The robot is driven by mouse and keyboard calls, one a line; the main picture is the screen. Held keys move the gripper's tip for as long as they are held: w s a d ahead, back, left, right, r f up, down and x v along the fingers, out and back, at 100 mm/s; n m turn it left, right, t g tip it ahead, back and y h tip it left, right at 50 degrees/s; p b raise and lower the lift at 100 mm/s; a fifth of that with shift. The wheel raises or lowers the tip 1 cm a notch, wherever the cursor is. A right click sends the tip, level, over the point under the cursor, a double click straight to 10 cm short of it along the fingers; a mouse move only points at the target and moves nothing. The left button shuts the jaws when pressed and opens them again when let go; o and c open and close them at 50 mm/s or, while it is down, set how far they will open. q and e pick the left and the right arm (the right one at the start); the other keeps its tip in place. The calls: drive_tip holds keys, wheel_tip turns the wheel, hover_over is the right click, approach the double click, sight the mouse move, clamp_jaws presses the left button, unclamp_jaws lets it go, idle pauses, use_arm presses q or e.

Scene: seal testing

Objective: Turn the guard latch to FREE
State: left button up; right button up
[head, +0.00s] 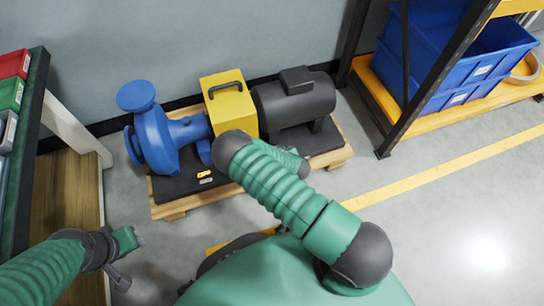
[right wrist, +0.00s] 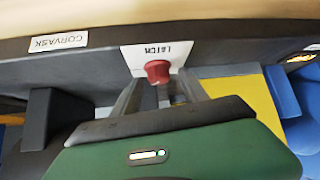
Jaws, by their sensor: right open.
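The latch is a red knob (right wrist: 158,71) on a white plate lettered LATCH (right wrist: 140,57), which reads upside down in the right wrist view. My right gripper (right wrist: 160,82) is open, its two grey fingers pointing at the plate, one on each side of the knob with gaps between. I cannot tell how deep the fingertips reach. In the head view my right arm covers this gripper and the latch. The yellow guard (head: 229,101) stands between the blue pump (head: 165,140) and the dark motor (head: 295,100). My left gripper (head: 128,258) hangs at lower left, away from the pump; its jaws are unclear.
The pump set stands on a wooden pallet (head: 172,210) by the wall. A shelf with blue bins (head: 455,60) is at right. A bench (head: 62,190) and a rack with coloured boxes (head: 12,95) are at left. The floor at right is clear.

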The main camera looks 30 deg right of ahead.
drive_tip(key=shift+w+f, duration=0.2)
drive_tip(key=shift+c, duration=0.3)
drive_tip(key=shift+d, duration=0.1)
clamp_jaws()
